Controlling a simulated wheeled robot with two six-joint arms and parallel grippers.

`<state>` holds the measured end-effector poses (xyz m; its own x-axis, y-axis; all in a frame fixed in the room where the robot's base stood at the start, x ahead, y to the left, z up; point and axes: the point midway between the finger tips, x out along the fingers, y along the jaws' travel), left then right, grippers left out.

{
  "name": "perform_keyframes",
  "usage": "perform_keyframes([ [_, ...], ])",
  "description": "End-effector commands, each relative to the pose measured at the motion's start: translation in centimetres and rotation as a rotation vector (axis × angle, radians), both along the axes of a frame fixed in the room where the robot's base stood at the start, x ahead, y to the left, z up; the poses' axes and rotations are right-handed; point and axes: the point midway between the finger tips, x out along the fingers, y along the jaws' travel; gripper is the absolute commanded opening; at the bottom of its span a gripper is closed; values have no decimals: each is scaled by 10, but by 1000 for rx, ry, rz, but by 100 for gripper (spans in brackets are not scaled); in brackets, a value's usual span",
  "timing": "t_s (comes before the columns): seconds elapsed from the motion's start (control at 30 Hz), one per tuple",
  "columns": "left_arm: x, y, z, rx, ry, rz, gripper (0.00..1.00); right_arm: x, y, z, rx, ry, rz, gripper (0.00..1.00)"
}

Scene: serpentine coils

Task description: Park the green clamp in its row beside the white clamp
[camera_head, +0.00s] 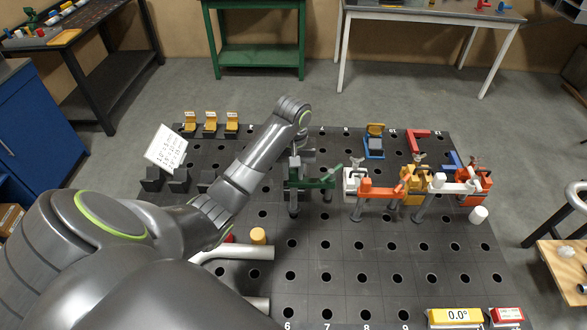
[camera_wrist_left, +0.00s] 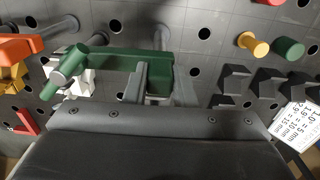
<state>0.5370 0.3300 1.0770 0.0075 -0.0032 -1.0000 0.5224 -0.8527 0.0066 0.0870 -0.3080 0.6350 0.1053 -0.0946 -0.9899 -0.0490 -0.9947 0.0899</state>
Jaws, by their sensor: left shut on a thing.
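The green clamp (camera_head: 325,182) is near the middle of the black holed board in the head view, and spans the wrist view (camera_wrist_left: 120,58). My left gripper (camera_head: 298,168) comes from above, shut on the green clamp; its fingers (camera_wrist_left: 150,85) straddle the green body. A grey post shows below the clamp, but whether it sits in a hole cannot be told. The white clamp (camera_head: 354,183) stands just right of the green one, a small gap apart in the head view. It shows partly hidden behind the green clamp in the wrist view (camera_wrist_left: 82,84). My right gripper is out of view.
Orange (camera_head: 380,191) and yellow (camera_head: 415,182) clamp parts continue the row rightward. A blue-and-yellow piece (camera_head: 375,142) stands behind. A yellow cylinder (camera_head: 258,236) and white pipes (camera_head: 238,252) lie left of centre. The front board area (camera_head: 345,258) is clear.

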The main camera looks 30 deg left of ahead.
Motion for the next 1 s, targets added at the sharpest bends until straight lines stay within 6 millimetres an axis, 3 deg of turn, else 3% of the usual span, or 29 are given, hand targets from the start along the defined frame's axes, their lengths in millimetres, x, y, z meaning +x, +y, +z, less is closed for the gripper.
perform_keyframes([
  [0.5,0,0,-17,0,-1,-1,0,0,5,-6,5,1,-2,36],
  [1.0,0,0,-19,0,-2,-1,0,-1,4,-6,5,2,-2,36],
])
